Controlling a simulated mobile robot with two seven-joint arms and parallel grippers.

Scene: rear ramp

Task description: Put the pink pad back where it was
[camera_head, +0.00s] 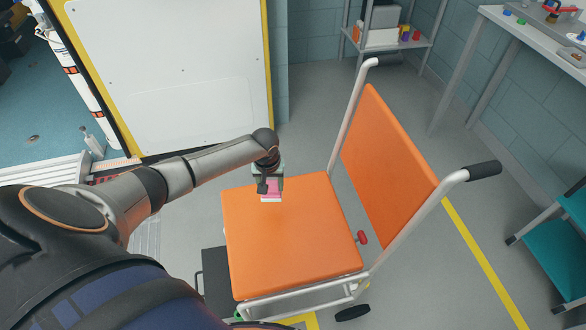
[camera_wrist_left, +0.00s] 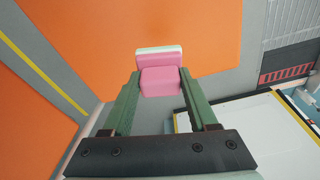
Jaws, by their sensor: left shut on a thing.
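The pink pad (camera_head: 272,190) has a pale backing layer along one side. My left gripper (camera_head: 270,183) is shut on it, over the back-left part of the orange chair seat (camera_head: 290,240). In the left wrist view the pink pad (camera_wrist_left: 160,78) sits between the two green fingers of my left gripper (camera_wrist_left: 160,84), with its pale side facing away from the palm. The orange seat lies beyond it. I cannot tell whether the pad touches the seat. My right gripper is not in view.
The wheeled chair's orange backrest (camera_head: 385,165) and pale tube frame stand right of the seat. A white panel with yellow edges (camera_head: 170,70) is behind my left arm. A shelf (camera_head: 395,42) and a worktable (camera_head: 540,28) stand at the back right. Grey floor is clear between.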

